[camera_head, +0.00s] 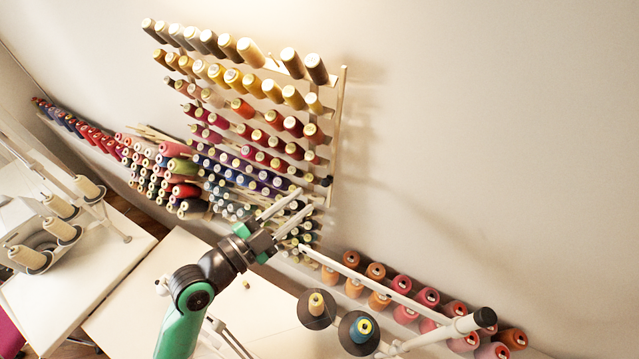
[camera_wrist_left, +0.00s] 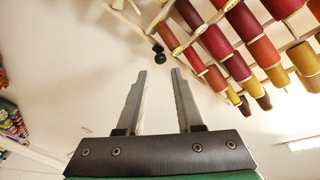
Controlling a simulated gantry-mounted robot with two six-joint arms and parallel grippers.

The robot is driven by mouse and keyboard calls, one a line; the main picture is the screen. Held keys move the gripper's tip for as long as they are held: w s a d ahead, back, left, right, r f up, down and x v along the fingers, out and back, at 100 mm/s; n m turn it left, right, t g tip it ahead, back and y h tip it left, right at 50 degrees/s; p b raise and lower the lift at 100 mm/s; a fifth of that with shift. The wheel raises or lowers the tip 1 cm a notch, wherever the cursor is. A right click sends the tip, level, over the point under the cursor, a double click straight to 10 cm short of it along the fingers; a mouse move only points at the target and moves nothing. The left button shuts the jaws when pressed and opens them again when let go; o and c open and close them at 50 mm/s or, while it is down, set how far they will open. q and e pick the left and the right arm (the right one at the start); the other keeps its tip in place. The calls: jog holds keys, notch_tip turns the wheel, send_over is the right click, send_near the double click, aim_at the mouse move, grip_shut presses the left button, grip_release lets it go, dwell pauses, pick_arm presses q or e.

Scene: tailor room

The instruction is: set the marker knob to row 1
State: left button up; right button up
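The marker knob (camera_head: 327,181) is small and black. It sits on the right upright post (camera_head: 339,120) of the thread rack, beside the lower rows of spools; I cannot tell exactly which row it lines up with. It also shows in the left wrist view as a dark two-part knob (camera_wrist_left: 158,53), beyond the fingertips and between them. My left gripper (camera_head: 305,201) is below and left of the knob, in front of the lower rack. Its fingers (camera_wrist_left: 161,72) are apart with nothing between them. My right gripper is not seen.
The rack holds many rows of spools, with brown ones (camera_head: 248,50) on top. A stand with a yellow cone (camera_head: 317,303) and a blue-green cone is at the lower right, with a pale rod (camera_head: 385,280) above. A white table (camera_head: 135,310) is below. The wall at right is bare.

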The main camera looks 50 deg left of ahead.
aim_at(325, 183)
pick_arm(q)
jog(key=w+p, duration=0.1)
jog(key=w, duration=0.5)
jog(key=shift+w+a+r, duration=0.1)
jog(key=shift+w+a, duration=0.05)
jog(key=shift+w, duration=0.25)
jog(key=shift+c, duration=0.2)
grip_shut()
jog(key=shift+r, duration=0.1)
dwell(0.6)
